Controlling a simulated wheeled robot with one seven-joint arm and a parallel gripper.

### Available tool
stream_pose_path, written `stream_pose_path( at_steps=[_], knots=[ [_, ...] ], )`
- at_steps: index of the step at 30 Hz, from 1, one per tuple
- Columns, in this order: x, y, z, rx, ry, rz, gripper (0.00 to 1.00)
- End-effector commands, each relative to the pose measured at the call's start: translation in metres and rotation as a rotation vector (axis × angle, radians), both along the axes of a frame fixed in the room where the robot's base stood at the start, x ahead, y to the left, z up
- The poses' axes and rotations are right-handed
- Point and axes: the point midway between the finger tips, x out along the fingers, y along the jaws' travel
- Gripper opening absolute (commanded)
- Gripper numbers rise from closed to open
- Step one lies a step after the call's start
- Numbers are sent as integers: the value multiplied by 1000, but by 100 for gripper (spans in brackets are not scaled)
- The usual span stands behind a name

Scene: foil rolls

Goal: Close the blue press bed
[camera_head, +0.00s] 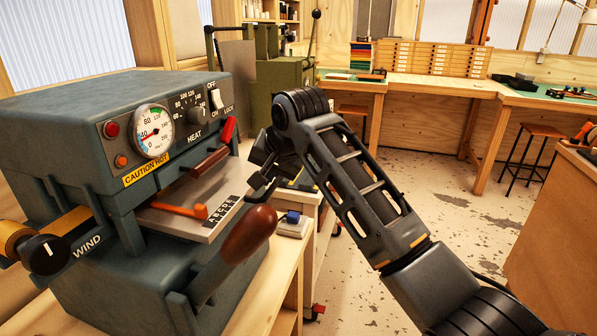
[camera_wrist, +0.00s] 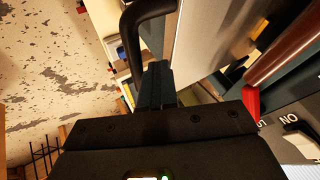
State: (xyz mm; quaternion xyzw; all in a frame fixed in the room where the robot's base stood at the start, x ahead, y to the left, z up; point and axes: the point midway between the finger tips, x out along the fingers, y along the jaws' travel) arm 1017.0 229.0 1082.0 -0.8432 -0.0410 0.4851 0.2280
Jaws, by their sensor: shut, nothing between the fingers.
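The blue press (camera_head: 95,130) stands at the left of the head view. Its grey bed plate (camera_head: 180,224) sticks out at the front, with an "ABCDE" label near its outer edge. A black curved handle (camera_head: 262,192) sits at that edge; it also shows in the wrist view (camera_wrist: 133,30), beside the plate (camera_wrist: 205,35). My gripper (camera_head: 258,165) is at the outer edge of the bed, close to the handle. In the wrist view my fingers (camera_wrist: 156,85) are together, with nothing between them, beside the handle. I cannot tell whether they touch it.
A brown-knobbed lever (camera_head: 248,234) rises in front of the bed. An orange lever (camera_head: 182,210) lies over the plate, and a red-ended brown bar (camera_head: 212,156) is above it. A green machine (camera_head: 275,90) stands behind. Open floor (camera_head: 450,220) lies to the right.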

Motion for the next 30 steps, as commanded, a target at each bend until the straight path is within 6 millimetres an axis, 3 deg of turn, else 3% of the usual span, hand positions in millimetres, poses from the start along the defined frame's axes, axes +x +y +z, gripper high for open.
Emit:
stream_pose_path(
  at_steps=[3,9,23,30],
  knots=[
    [7,19,1,0,-1,2,0],
    [13,32,0,1,-1,0,0],
    [14,33,1,1,-1,0,0],
    [15,30,13,1,-1,-1,0]
  ],
)
